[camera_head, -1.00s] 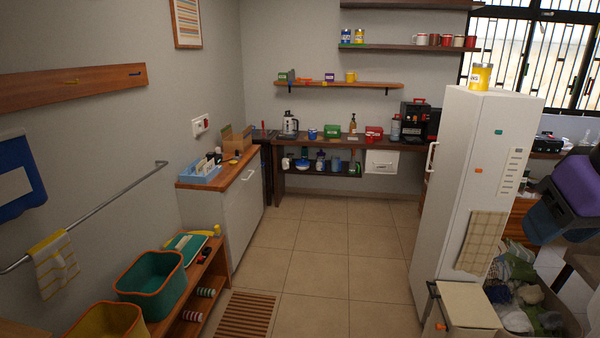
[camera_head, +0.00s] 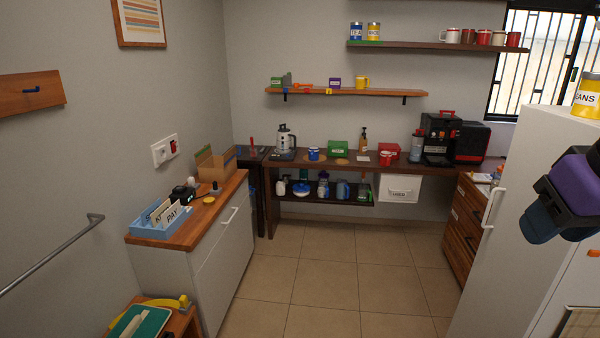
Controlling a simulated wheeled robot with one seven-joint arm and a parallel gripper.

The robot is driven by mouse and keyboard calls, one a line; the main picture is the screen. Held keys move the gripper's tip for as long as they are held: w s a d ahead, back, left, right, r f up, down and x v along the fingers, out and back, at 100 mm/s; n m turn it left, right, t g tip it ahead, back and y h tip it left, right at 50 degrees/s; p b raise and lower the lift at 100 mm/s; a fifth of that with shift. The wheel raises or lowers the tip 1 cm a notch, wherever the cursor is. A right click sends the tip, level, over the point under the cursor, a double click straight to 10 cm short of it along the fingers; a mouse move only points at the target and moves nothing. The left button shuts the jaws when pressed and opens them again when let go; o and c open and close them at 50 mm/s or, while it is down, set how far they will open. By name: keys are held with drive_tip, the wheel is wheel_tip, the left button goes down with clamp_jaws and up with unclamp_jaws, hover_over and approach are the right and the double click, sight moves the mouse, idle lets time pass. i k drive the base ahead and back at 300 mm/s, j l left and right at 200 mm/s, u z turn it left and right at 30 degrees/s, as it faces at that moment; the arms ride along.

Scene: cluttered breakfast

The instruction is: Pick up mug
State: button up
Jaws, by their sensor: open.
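Several mugs are in view, and I cannot tell which one is meant. A blue mug (camera_head: 314,154) and a red mug (camera_head: 385,158) stand on the back counter (camera_head: 335,161). A yellow mug (camera_head: 362,82) stands on the middle wall shelf (camera_head: 410,93). Red and white mugs (camera_head: 484,37) stand in a row on the upper shelf (camera_head: 410,46). My gripper (camera_head: 553,200), with purple and dark blue parts, is at the right edge in front of the white fridge. It is open and far from all the mugs. No mug is in it.
The white fridge (camera_head: 520,190) stands close on the right. A low cabinet (camera_head: 215,262) with a blue letter tray (camera_head: 160,220) lines the left wall. A coffee machine (camera_head: 438,138) and kettle (camera_head: 285,140) stand on the counter. The tiled floor (camera_head: 340,275) between is clear.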

sight(313, 151)
drive_tip(key=i, duration=1.8)
drive_tip(key=i+u, duration=0.15)
drive_tip(key=i, duration=0.3)
drive_tip(key=i+l+u, duration=0.2)
drive_tip(key=i, duration=0.25)
drive_tip(key=i+l+u, duration=0.15)
drive_tip(key=i, duration=0.3)
drive_tip(key=i+l+u, duration=0.2)
drive_tip(key=i, duration=0.2)
drive_tip(key=i+l+u, duration=0.65)
drive_tip(key=i+l, duration=0.15)
